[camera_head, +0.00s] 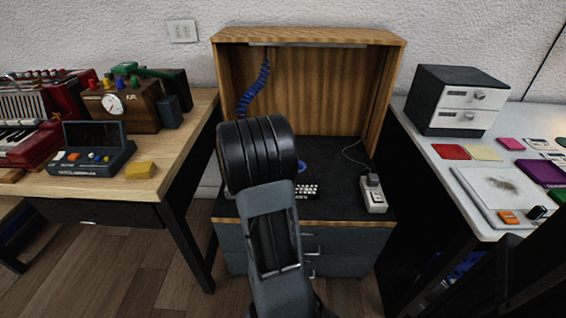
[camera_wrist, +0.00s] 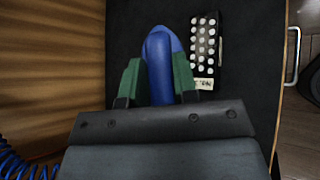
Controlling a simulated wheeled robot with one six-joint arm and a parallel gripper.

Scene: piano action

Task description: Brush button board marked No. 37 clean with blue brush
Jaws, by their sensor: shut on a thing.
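My gripper (camera_wrist: 158,72) is shut on the blue brush (camera_wrist: 160,48), with a green finger on each side of it. The brush's rounded blue end points away from my wrist. The button board (camera_wrist: 204,43), black with rows of white round buttons, lies on the dark surface just right of the brush in the wrist view. A pale label (camera_wrist: 202,83) at its near end is too small to read surely. In the head view the board (camera_head: 308,190) shows partly behind my arm, and a bit of blue shows beyond it. The brush's bristles are hidden.
The workspace is a wooden cabinet (camera_head: 398,85) with side walls and a coiled blue cable (camera_head: 255,88). A grey switched box (camera_head: 373,194) with a cord stands at right on the dark surface. Cluttered tables flank the cabinet. Drawers (camera_head: 340,240) are below.

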